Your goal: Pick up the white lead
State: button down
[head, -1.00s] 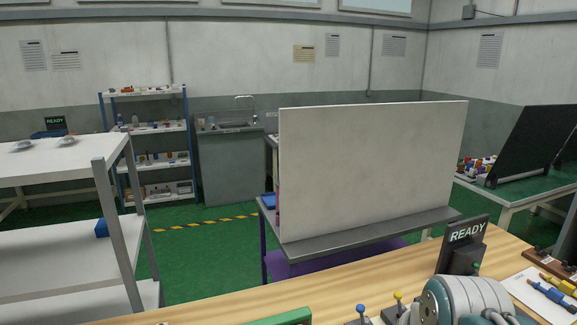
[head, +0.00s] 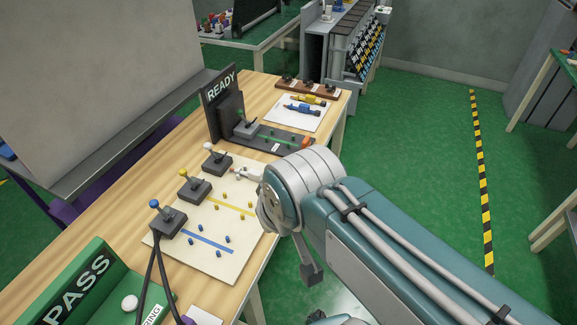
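A white-topped lead or plug (head: 208,147) stands upright in a dark block at the far end of a row on the pale board (head: 238,262). A yellow-topped one (head: 184,174) and a blue-topped one (head: 155,205) stand in similar blocks nearer. My arm reaches in from the lower right, its big round joint over the board's right edge. A small pale piece (head: 246,174) shows just left of this joint, right of the white-topped lead and apart from it; I cannot tell whether it is part of my gripper. The joint hides much of that area, and my fingertips are not clearly visible.
Yellow and blue pegs and coloured lines cover the board. A READY sign (head: 220,88) stands behind it, near a white sheet (head: 293,113) with yellow and blue tools. Dark cables run from the blue-topped block.

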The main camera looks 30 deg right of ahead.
aim_at(254, 175)
jog(key=l+z, duration=0.15)
jog(key=z, duration=0.15)
jog(key=l, duration=0.75)
jog(key=i+l+z, duration=0.1)
jog(key=i+l, duration=0.3)
jog(key=l, duration=0.15)
jog(key=i+l+u, duration=0.4)
jog(key=i+u, duration=0.15)
jog(key=i, duration=0.05)
